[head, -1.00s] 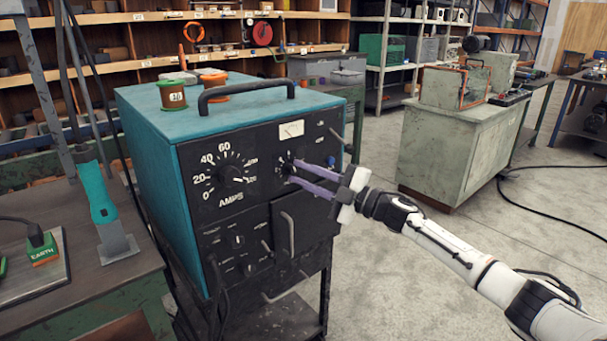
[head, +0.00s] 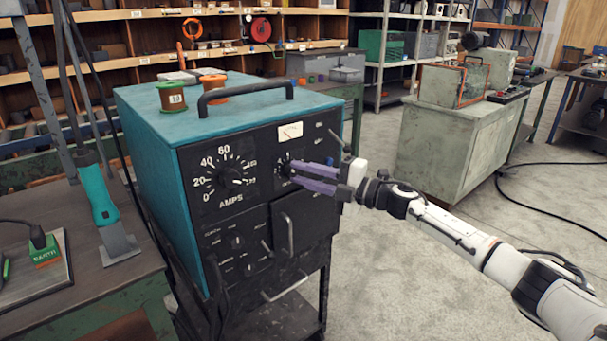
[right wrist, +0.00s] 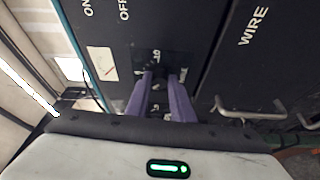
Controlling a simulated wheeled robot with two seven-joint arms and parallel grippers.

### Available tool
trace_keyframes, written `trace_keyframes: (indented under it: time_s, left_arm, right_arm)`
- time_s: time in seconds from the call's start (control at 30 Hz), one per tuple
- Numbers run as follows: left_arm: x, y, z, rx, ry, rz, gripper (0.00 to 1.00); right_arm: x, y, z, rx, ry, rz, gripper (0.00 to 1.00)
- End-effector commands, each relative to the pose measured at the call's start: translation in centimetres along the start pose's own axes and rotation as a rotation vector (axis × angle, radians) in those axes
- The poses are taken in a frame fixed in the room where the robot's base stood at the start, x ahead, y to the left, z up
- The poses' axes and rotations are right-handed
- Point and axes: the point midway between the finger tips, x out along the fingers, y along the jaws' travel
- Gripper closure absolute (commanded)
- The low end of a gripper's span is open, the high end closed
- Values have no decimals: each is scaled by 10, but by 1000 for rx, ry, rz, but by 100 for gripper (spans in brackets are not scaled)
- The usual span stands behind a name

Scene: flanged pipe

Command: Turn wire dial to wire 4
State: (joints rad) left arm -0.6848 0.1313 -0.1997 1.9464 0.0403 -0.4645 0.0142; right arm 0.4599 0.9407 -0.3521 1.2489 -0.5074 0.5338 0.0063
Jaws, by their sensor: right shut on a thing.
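The teal welding machine (head: 150,135) has a black front panel with a large AMPS dial (head: 224,180) at its left. The smaller wire dial (head: 284,167) sits to the right of it, below a small meter. My right gripper (head: 293,175) has its purple fingers shut on this dial. In the right wrist view the two fingers (right wrist: 161,80) meet the panel at the dial (right wrist: 155,72), which they mostly hide. The number that the dial points to cannot be read. My left gripper is not in view.
Two spools, one green (head: 172,96) and one orange (head: 214,84), stand on the machine's top beside a black handle (head: 245,93). A workbench (head: 85,270) is at the left. A grey-green cabinet (head: 450,140) stands at the right, with open floor between.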

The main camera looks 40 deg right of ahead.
Motion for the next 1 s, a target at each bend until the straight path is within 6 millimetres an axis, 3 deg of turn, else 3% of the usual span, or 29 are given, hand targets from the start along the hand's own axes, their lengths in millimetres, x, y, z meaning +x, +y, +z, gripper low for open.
trace_keyframes:
  time_s: [0.1, 0.13, 0.23, 0.63, 1.0]
  left_arm:
    - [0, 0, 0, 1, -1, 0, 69]
    - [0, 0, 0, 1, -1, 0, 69]
    - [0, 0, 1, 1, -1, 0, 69]
    - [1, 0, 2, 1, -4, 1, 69]
    - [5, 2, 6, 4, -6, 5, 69]
  right_arm:
    - [0, -1, 0, 1, 1, -1, 100]
    - [0, -1, 0, 1, 1, -1, 77]
    - [0, -1, 0, 1, 1, -1, 60]
    - [-5, -2, 0, 2, -1, -1, 60]
    - [-59, -4, 0, 3, 0, -6, 60]
